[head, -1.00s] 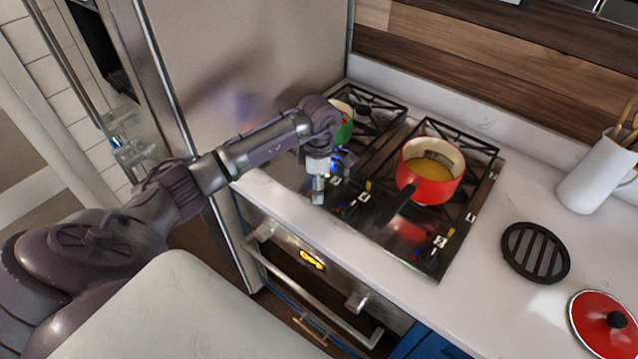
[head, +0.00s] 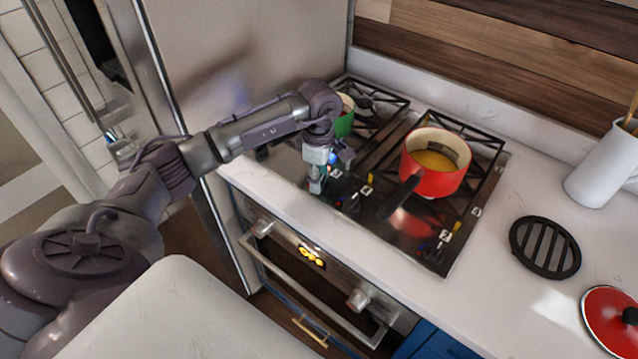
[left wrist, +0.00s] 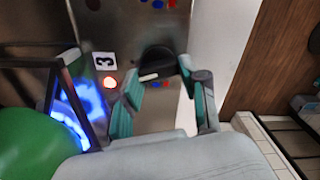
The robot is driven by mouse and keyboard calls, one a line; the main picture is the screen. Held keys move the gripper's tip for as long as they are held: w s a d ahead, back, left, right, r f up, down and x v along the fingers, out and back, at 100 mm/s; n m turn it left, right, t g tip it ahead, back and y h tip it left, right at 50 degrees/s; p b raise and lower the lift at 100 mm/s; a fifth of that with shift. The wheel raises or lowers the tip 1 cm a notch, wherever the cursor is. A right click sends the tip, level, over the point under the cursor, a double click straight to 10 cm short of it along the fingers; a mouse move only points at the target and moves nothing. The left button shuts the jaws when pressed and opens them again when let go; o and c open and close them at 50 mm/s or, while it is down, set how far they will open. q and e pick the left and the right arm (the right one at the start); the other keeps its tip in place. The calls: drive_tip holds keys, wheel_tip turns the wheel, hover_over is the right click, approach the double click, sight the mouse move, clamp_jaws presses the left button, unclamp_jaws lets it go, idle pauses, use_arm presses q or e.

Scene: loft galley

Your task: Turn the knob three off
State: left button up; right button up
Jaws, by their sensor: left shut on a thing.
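Knob three (left wrist: 157,62) is black with a pale pointer mark, beside the "3" label (left wrist: 105,61) in the left wrist view. A red light glows by the label. My left gripper (left wrist: 160,80) has its teal-padded fingers around the knob and is shut on it. In the head view the left gripper (head: 316,184) reaches down to the front left of the cooktop (head: 425,258) and hides the knob. A blue flame (left wrist: 82,100) burns beside the green pot (left wrist: 35,145). My right gripper is in neither view.
A red pot (head: 436,180) with yellow contents stands on the right burners, its dark handle pointing toward the front. A black trivet (head: 545,247), a red lid (head: 610,318) and a white pitcher (head: 603,165) are on the right counter. The fridge stands at left.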

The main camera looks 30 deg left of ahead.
use_arm(q)
drive_tip(key=m+b, duration=0.2)
drive_tip(key=shift+w+f+m, duration=0.1)
drive_tip(key=shift+f+m, duration=0.05)
drive_tip(key=shift+m, duration=0.15)
drive_tip(key=shift+m+b, duration=0.6)
drive_tip(key=shift+b, duration=0.1)
drive_tip(key=shift+r, duration=0.2)
drive_tip(key=o, duration=1.1)
drive_tip(key=shift+o, duration=0.2)
wheel_tip(320, 180, up, 12)
